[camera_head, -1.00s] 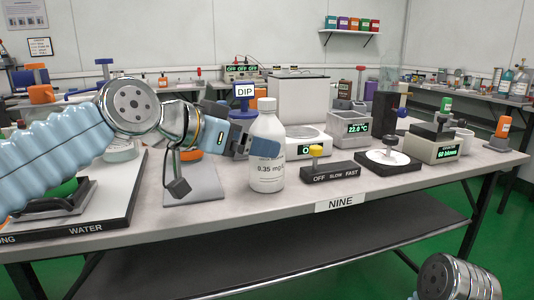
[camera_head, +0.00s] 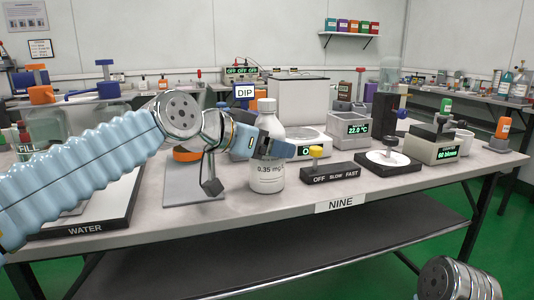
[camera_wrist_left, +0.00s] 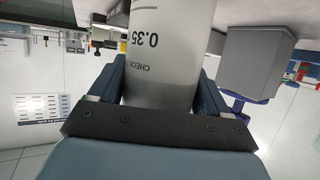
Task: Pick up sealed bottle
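My right gripper is not in view; only part of my right arm shows at the bottom right.
A black OFF/SLOW/FAST switch box (camera_head: 333,172) with a yellow knob stands just right of the bottle. A grey plate (camera_head: 190,185) lies to the left.

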